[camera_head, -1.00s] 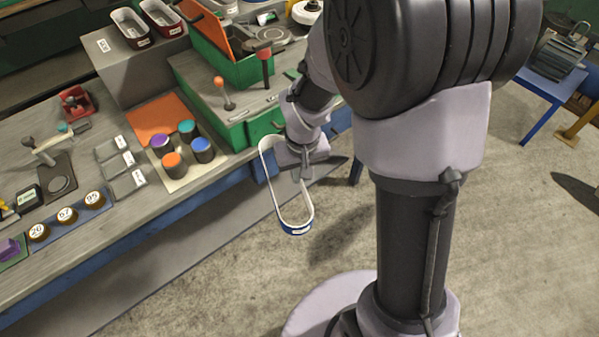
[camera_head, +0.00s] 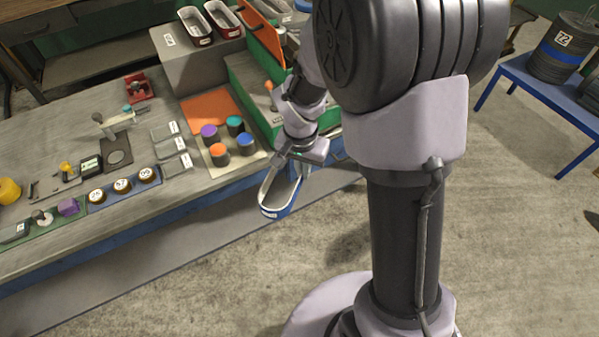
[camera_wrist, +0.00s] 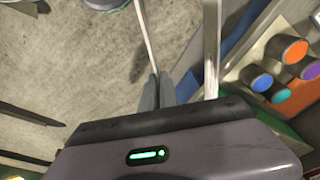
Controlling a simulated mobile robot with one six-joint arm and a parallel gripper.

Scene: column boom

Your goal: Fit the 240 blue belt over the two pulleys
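The blue belt (camera_head: 278,208) is a long loop with a pale inner face and a white label too small to read. My gripper (camera_head: 297,176) is shut on one side of it and holds it in the air off the bench's front edge. In the wrist view my gripper's fingers (camera_wrist: 158,76) are close together on one pale strand, and a second belt strand (camera_wrist: 211,45) runs to their right. I cannot make out the two pulleys; my arm covers part of the green unit (camera_head: 247,88) on the bench.
The grey bench (camera_head: 85,170) carries an orange mat (camera_head: 208,106), several colour-topped cylinders (camera_head: 245,143) and numbered round pieces (camera_head: 122,186). A blue table (camera_head: 540,85) stands at right.

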